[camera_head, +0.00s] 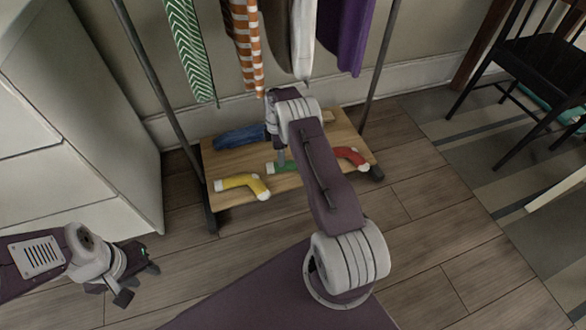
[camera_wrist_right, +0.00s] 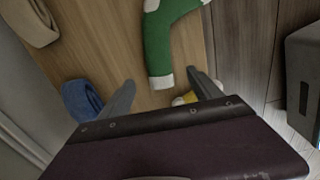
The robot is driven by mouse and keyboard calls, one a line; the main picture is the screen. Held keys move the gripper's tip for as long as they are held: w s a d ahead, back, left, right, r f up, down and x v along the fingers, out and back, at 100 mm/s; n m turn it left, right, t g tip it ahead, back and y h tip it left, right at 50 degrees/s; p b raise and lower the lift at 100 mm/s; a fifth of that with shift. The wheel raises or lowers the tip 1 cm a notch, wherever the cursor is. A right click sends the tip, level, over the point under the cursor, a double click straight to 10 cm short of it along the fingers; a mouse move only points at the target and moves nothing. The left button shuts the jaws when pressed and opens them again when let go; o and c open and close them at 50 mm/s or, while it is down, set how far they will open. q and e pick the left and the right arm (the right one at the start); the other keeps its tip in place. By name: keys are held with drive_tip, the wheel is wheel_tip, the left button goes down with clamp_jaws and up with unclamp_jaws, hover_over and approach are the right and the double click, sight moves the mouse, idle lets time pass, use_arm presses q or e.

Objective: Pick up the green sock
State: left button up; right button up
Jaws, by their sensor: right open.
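The green sock (camera_head: 283,167) with white ends lies on the low wooden shelf (camera_head: 222,163), partly hidden by my right arm in the head view. In the right wrist view the green sock (camera_wrist_right: 170,45) runs down from the top edge, and its white end lies between my open right fingertips (camera_wrist_right: 161,77). The fingers stand apart on either side of it; I cannot tell how high they are above the shelf. My left gripper (camera_head: 138,283) is open and empty over the floor at the lower left.
On the shelf are a yellow sock (camera_head: 243,185), a red sock (camera_head: 350,156) and a blue cloth item (camera_head: 242,137). Clothes hang above from the rack (camera_head: 155,70). A white cabinet (camera_head: 80,120) stands left, a black chair (camera_head: 540,65) right. Floor in front is clear.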

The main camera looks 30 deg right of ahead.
wheel_tip(320, 180, down, 3)
drive_tip(key=shift+f+b, duration=0.2)
drive_tip(key=shift+b, duration=0.75)
drive_tip(key=shift+r, duration=0.15)
wheel_tip(320, 180, down, 6)
drive_tip(key=b, duration=0.5)
drive_tip(key=shift+r+b, duration=0.25)
drive_tip(key=shift+b, duration=0.05)
use_arm(q)
wheel_tip(320, 180, down, 8)
use_arm(e)
drive_tip(key=shift+r, duration=0.25)
use_arm(q)
drive_tip(key=shift+f, duration=0.1)
use_arm(e)
drive_tip(key=c, duration=1.4)
